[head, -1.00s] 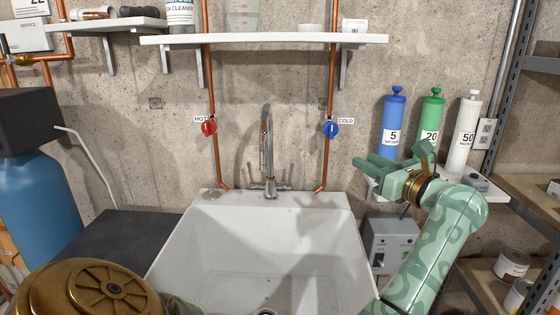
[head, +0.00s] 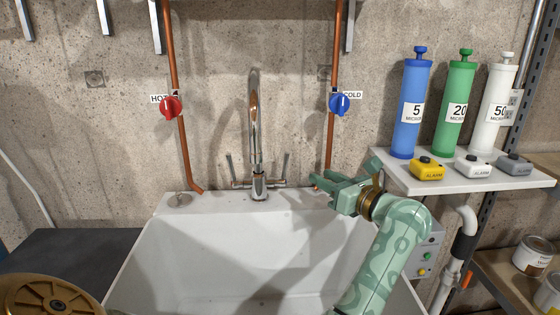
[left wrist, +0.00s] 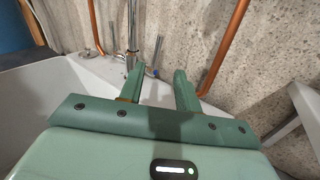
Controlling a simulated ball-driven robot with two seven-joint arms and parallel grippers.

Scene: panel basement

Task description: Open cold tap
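The blue round COLD valve knob (head: 340,104) sits on the right copper pipe, beside a COLD label (head: 352,95). The sink's chrome faucet (head: 256,130) stands left of that pipe, with a lever on each side, including the right lever (head: 284,166). My left gripper (head: 330,184) is at the sink's back right corner, below the blue knob and right of the faucet, apart from the knob. In the left wrist view its two green fingers (left wrist: 158,84) are spread and nothing shows between them at close range; the faucet (left wrist: 132,35) is beyond. My right gripper is out of view.
The red HOT knob (head: 171,106) is on the left pipe. The white sink (head: 180,250) is empty where visible. A shelf (head: 470,182) at right holds several alarm boxes and filter cylinders, close to my arm. A dark surface (head: 60,265) lies at left.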

